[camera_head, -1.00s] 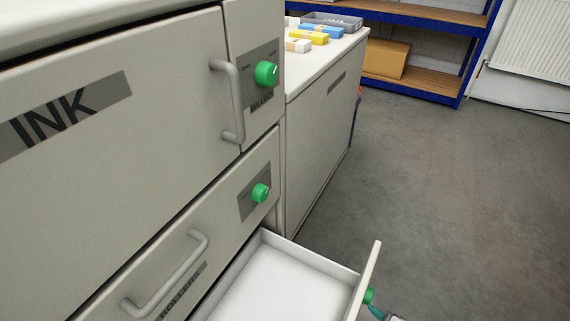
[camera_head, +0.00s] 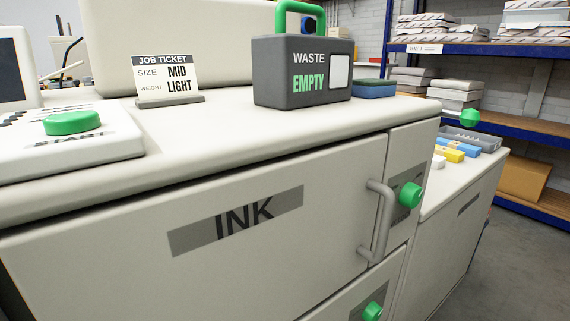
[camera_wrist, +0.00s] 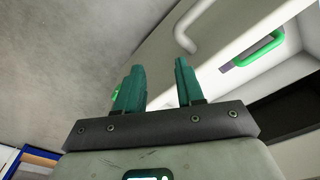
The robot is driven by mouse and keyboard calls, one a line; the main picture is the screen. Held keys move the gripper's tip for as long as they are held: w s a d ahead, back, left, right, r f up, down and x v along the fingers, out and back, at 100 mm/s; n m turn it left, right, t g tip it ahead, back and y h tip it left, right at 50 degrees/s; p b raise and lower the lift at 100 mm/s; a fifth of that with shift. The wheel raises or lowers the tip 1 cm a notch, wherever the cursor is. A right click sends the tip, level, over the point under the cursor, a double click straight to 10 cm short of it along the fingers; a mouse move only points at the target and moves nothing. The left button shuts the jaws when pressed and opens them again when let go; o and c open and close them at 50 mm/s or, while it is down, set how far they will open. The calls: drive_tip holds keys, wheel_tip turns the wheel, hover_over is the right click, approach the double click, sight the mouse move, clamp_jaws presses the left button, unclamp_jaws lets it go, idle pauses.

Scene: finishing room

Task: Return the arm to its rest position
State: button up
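My gripper (camera_wrist: 160,72) shows in the wrist view, with two teal fingers standing apart and nothing between them. It is open and empty. Behind it are a pale panel, a grey bar handle (camera_wrist: 187,28) and a green handle (camera_wrist: 262,50) at the upper right. My arm and gripper are not in the head view.
The head view shows the INK cabinet (camera_head: 320,225) with a grey handle (camera_head: 380,222) and green knob (camera_head: 410,195). On top stand a job ticket (camera_head: 165,75), a green button (camera_head: 72,122) and a dark WASTE box (camera_head: 300,72). Shelves (camera_head: 520,50) stand behind; grey floor lies at right.

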wheel_tip(320, 180, up, 26)
drive_tip(key=p, duration=2.5)
drive_tip(key=shift+r, duration=0.25)
